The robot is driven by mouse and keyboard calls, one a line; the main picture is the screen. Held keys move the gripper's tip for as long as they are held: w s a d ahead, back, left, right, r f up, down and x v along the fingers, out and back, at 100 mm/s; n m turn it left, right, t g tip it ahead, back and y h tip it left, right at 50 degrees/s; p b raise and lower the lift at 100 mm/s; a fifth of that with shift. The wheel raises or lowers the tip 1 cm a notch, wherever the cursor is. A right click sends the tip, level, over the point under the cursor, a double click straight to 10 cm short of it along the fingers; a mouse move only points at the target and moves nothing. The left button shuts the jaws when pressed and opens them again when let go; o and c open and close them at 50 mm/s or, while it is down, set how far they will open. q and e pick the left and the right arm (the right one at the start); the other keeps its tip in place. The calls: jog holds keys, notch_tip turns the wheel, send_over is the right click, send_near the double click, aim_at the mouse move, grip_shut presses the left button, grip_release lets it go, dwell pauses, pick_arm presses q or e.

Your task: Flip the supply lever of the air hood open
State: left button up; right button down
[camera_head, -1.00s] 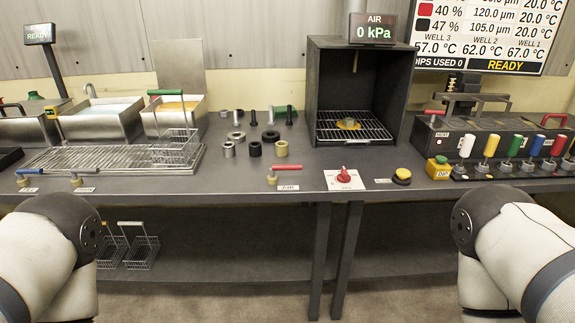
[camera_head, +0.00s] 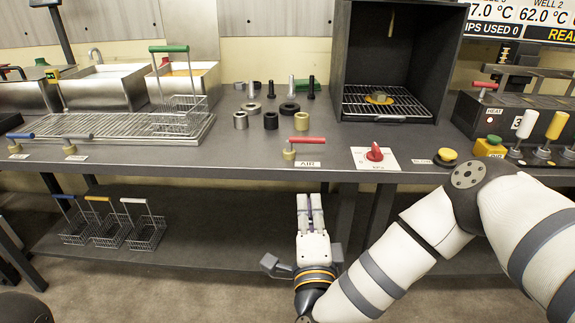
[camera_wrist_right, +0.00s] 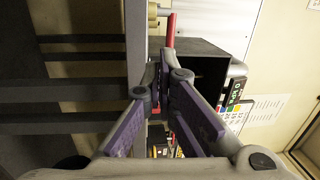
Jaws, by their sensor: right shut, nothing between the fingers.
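The supply lever (camera_head: 307,140) is a red handle on a brass valve at the bench's front edge, beside an AIR label. Its handle lies level and points right. The air hood (camera_head: 338,62) is a dark open-fronted box behind it to the right, with a grate and a round part inside. My right gripper (camera_head: 310,200) is shut and empty, below and in front of the lever, apart from it. In the wrist view the red lever (camera_wrist_right: 171,30) shows beyond the fingertips (camera_wrist_right: 163,72), near the dark hood (camera_wrist_right: 213,68). My left gripper is out of view.
A red knob (camera_head: 374,153) on a white plate and a yellow button (camera_head: 447,155) sit right of the lever. Several sockets and bolts stand behind it. A wire basket (camera_head: 184,112) stands on the left rack. The bench edge (camera_head: 240,168) lies above my gripper.

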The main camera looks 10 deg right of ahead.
aim_at(316, 140)
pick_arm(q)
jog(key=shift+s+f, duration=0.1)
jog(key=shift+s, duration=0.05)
pick_arm(e)
jog(key=shift+w+d+r+m+t+h, duration=0.15)
jog(key=shift+d+r+m+h, duration=0.05)
jog(key=shift+r+m+h, duration=0.2)
jog(key=shift+w+d+r+m+t+h, duration=0.2)
jog(key=shift+r+m, duration=0.1)
jog(key=shift+r, duration=0.15)
pick_arm(q)
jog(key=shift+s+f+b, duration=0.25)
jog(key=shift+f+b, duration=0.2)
jog(key=shift+b, duration=0.05)
pick_arm(e)
jog(key=x, duration=1.4)
jog(key=shift+a+f, duration=0.1)
jog(key=shift+f, duration=0.1)
